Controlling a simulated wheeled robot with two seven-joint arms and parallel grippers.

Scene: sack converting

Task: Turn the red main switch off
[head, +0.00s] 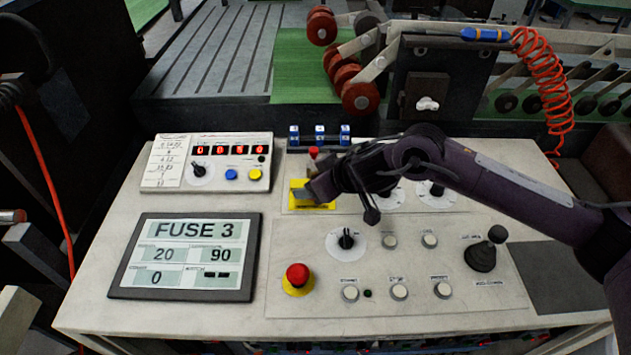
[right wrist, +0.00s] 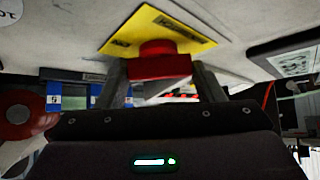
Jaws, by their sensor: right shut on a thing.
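The red main switch (right wrist: 160,66) shows in the right wrist view on its yellow plate (right wrist: 165,32). My right gripper (right wrist: 162,80) is shut on the red switch, one finger on each side of it. In the head view my right gripper (head: 313,188) reaches in from the right over the yellow plate (head: 318,206). There the gripper hides most of the switch, and its exact angle is hard to tell. My left gripper is not in the head view.
A red mushroom button (head: 297,275) on a yellow base stands in front. A black joystick (head: 485,250) rises at the right. A display panel (head: 185,295) and a counter box (head: 205,185) lie at the left. Blue-and-white blocks (head: 320,132) line the back edge.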

